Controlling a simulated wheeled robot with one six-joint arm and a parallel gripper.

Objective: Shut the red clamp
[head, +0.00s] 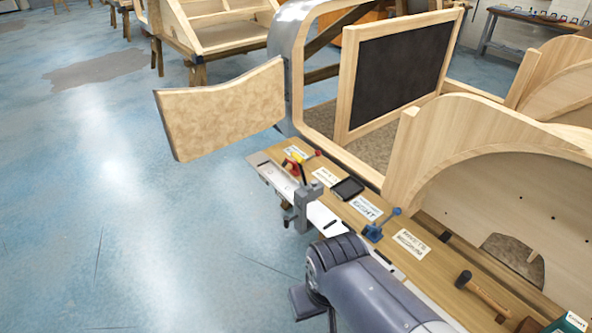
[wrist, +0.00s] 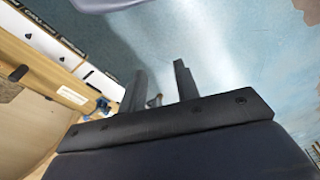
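The red clamp (head: 292,166) is small in the head view, near the far end of the wooden bench, with yellow and red parts. Its exact lever position is too small to tell. I cannot make it out in the wrist view. My gripper (wrist: 159,67) shows in the wrist view as two dark fingers standing apart, with nothing held between them. A small grey object shows beyond the gap.
Wooden frames (head: 452,165) rise behind. Blue floor on the left is clear.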

